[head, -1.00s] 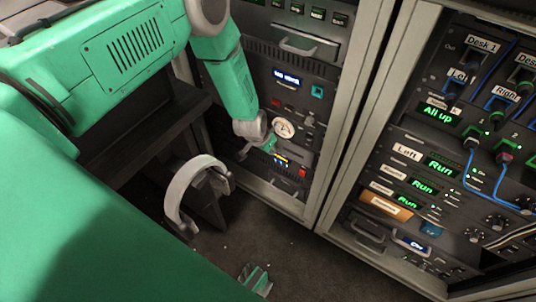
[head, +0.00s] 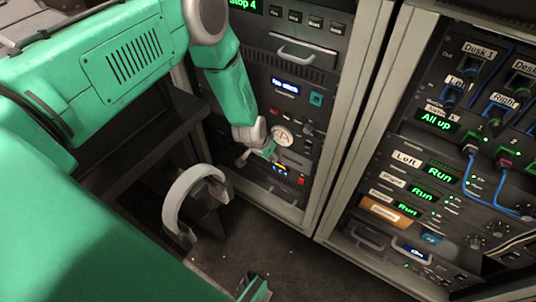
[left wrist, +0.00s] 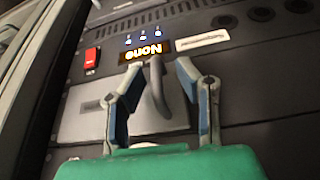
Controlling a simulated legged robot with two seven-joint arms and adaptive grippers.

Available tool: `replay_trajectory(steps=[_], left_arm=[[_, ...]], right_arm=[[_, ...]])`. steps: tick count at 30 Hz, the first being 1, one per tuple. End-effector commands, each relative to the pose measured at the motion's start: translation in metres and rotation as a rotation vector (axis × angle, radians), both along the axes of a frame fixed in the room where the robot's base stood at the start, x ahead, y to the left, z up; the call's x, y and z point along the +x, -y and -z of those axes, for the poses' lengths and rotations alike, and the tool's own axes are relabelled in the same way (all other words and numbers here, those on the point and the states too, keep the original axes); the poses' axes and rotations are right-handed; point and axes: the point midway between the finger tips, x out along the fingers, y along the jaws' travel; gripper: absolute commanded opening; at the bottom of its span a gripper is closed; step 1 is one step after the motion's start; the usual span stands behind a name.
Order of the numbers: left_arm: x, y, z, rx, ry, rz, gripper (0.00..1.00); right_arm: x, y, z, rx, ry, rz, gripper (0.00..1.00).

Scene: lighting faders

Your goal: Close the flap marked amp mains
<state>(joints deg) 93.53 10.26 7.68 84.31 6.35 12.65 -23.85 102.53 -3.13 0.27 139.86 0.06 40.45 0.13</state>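My left gripper (head: 270,158) is at the lower part of the left rack, in front of a dark panel. In the left wrist view its two fingers (left wrist: 158,72) are spread, one on each side of a grey curved handle (left wrist: 157,88). The handle stands out in front of a flat grey plate (left wrist: 82,112), which may be the flap. I cannot tell whether the fingers touch the handle. I read no "amp mains" marking; a white label (left wrist: 202,41) is too blurred. A green and grey piece at the bottom of the head view looks like my right gripper (head: 255,288), mostly cut off.
A red switch (left wrist: 91,60) and a lit display (left wrist: 146,52) sit beside the plate. A round dial (head: 282,135) is just above my left gripper. A pale curved band (head: 190,193) stands left of the rack. The right rack (head: 425,180) holds blue cables. Floor between is clear.

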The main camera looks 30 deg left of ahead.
Motion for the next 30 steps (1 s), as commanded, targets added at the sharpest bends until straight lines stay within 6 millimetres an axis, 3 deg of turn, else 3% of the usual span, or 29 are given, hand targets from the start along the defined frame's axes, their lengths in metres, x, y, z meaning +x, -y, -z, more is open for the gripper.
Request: replay_trajectory(steps=[5, 18, 24, 30], left_arm=[[-0.004, -0.001, -0.014, 0.0, 0.002, 0.0, 0.29], [-0.037, -0.006, -0.093, 0.0, 0.001, 0.0, 0.29], [-0.044, -0.007, -0.108, 0.0, 0.0, -0.001, 0.29], [-0.045, -0.007, -0.109, -0.001, -0.001, -0.001, 0.29]], right_arm=[[-0.002, 0.0, -0.001, 0.0, 0.002, 0.0, 0.4], [-0.002, 0.0, -0.001, 0.0, 0.002, 0.0, 0.4], [-0.002, 0.0, -0.001, 0.0, 0.002, 0.0, 0.4], [-0.001, 0.0, -0.001, 0.0, 0.002, 0.0, 0.4]])
